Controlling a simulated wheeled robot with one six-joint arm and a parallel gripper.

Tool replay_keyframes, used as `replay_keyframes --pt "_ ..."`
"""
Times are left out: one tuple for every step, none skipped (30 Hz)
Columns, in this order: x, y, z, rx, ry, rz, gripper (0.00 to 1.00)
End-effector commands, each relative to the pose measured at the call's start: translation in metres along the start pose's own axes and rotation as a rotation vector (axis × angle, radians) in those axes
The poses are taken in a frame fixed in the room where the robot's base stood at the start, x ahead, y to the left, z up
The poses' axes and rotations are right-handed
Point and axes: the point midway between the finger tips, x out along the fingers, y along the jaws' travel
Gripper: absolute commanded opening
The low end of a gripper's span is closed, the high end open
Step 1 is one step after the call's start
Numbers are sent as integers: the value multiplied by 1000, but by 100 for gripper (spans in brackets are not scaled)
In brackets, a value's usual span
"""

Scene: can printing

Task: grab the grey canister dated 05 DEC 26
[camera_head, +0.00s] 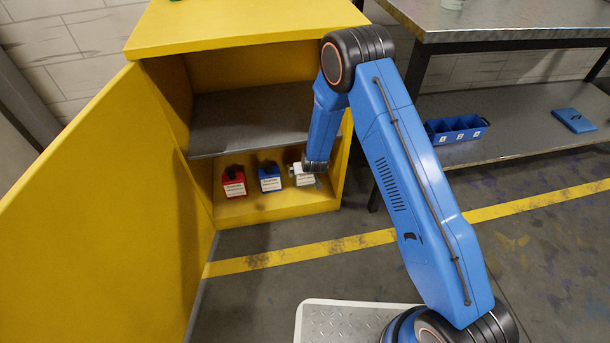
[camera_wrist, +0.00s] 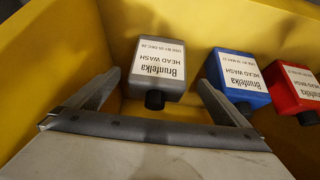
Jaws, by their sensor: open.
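My gripper (camera_wrist: 158,78) is open, with one finger to each side of the canister's cap end. I see no clear contact. In the head view the grey canister (camera_head: 305,180) is the rightmost of the three and is partly hidden by my arm's end.
A blue canister (camera_wrist: 240,93) stands close beside the right finger, with a red canister (camera_wrist: 286,97) beyond it. The yellow cabinet (camera_head: 240,30) has its door (camera_head: 90,200) open at left and a grey shelf (camera_head: 245,122) above the canisters. A yellow wall rises close on the left in the wrist view.

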Motion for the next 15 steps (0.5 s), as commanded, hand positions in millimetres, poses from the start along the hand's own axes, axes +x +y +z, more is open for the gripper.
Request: replay_keyframes --pt "8 0 1 0 -1 0 100" --pt "13 0 1 0 -1 0 100" --pt "18 0 1 0 -1 0 100" --pt "22 0 1 0 -1 0 100" --pt "25 0 0 0 0 0 100" --pt "30 0 0 0 0 0 100" --pt "32 0 0 0 0 0 100" --pt "34 0 0 1 0 0 100" --pt "36 0 0 1 0 0 100" --pt "37 0 0 1 0 0 100" --pt "38 0 0 1 0 0 100" --pt "39 0 0 1 0 0 100" --pt "40 0 0 1 0 0 100" --pt "41 0 0 1 0 0 100" --pt "42 1 0 1 0 0 100"
